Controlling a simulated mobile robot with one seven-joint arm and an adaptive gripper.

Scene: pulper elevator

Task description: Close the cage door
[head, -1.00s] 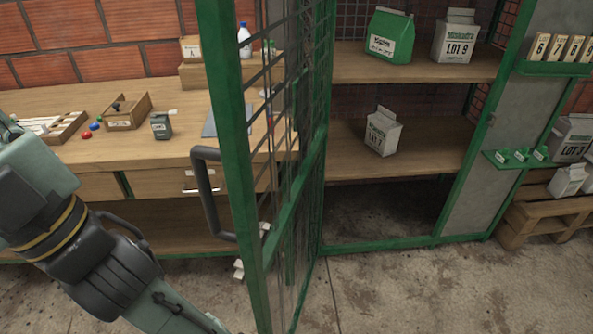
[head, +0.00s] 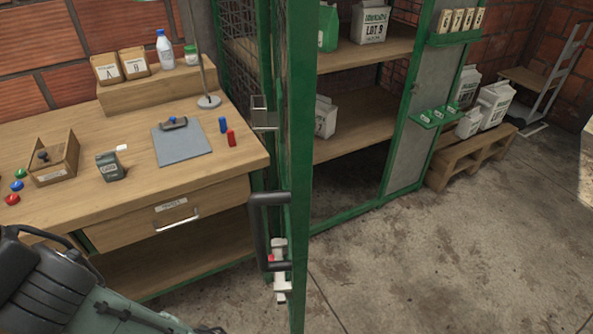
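The cage door (head: 302,160) is a green frame with dark wire mesh. It stands open, swung out towards me, and I see it nearly edge-on. Its dark bar handle (head: 257,230) is on the left face, low on the door's near edge. A pale fitting with a red spot (head: 280,268) shows beside the handle's lower end. The green cage (head: 400,150) behind has its front opening uncovered, with cartons on wooden shelves. My arm (head: 70,290) crosses the lower left corner, apart from the handle in the picture. My gripper is out of view.
A wooden workbench (head: 95,215) with a drawer, tray, clipboard and bottle stands left of the door. A pallet (head: 470,155) with cartons and a hand truck (head: 560,70) are at the back right. The concrete floor (head: 450,260) right of the door is clear.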

